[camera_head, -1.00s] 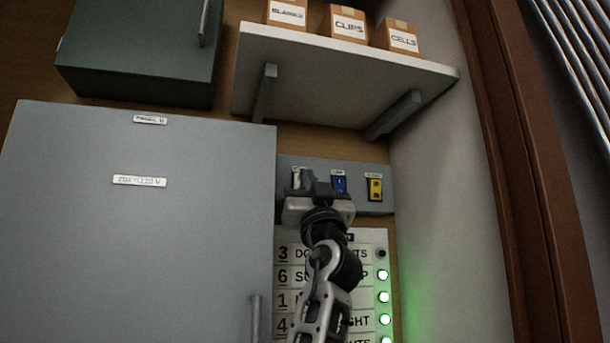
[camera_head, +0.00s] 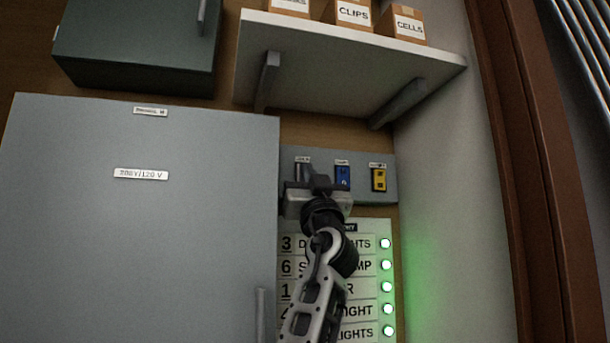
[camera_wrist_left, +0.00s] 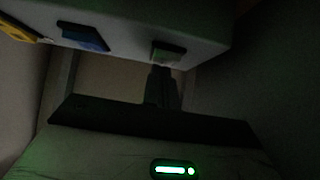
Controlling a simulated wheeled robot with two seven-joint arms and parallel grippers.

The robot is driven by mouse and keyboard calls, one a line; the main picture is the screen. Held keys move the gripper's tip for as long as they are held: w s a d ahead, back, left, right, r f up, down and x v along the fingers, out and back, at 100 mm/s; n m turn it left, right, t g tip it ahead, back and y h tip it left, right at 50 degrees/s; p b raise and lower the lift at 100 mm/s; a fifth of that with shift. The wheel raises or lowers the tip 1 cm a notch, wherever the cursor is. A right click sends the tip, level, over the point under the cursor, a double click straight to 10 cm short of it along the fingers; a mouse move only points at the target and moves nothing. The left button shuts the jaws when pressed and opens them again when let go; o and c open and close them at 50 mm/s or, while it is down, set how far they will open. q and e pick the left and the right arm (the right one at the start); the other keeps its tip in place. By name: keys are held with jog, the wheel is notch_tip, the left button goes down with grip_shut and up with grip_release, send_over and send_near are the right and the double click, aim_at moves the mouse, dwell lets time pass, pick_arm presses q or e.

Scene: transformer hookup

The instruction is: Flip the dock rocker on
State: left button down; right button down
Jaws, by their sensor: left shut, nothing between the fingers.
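A grey switch strip (camera_head: 360,190) holds rockers. The left one, the dock rocker (camera_head: 301,171), is grey with a small label above, partly covered by my left gripper (camera_head: 313,182). My left gripper is shut and empty, with its fingertips at the rocker's lower part. In the left wrist view the fingertips (camera_wrist_left: 162,76) reach the rocker (camera_wrist_left: 168,50) from below; contact is hard to tell in the dark. The row 3 lamp (camera_head: 385,243) on the panel below glows green. My right gripper is not in view.
A blue rocker (camera_head: 342,177) and a yellow rocker (camera_head: 378,179) sit close to the right. A large grey cabinet (camera_head: 140,230) stands on the left. A shelf (camera_head: 340,75) with boxes juts out above. The lamp panel (camera_head: 361,225) is partly behind my arm.

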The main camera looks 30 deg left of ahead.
pick_arm(q)
jog(key=s+d+f+b, duration=0.4)
jog(key=s+d+f, duration=0.1)
jog(key=s+d, duration=0.3)
jog(key=shift+s+d+f, duration=0.15)
jog(key=shift+d+f, duration=0.1)
jog(key=shift+f, duration=0.05)
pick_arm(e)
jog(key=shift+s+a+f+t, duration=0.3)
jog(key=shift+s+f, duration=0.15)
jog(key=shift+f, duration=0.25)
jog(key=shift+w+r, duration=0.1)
